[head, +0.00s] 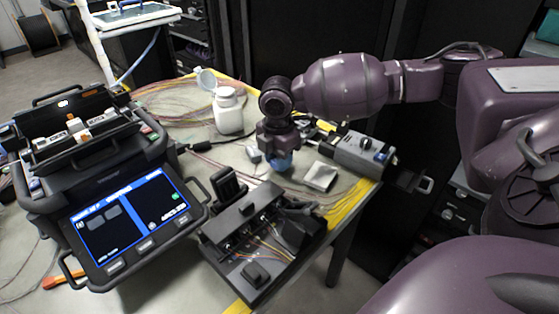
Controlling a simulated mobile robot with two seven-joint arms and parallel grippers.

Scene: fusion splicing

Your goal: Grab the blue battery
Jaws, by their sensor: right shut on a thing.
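My right gripper (280,152) comes in from the right and points down over the middle of the table. It is shut on a small blue thing, which I take to be the blue battery (281,161). The blue shows just below the gripper, and most of the thing is hidden by it. I cannot tell whether it touches the table. My left gripper is not in view.
A fusion splicer (120,175) with a lit screen stands at the left. A black tray with tools (240,285) is in front. A white bottle (228,112) stands behind, with loose fibres around it. A grey device (362,153) sits at the right edge.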

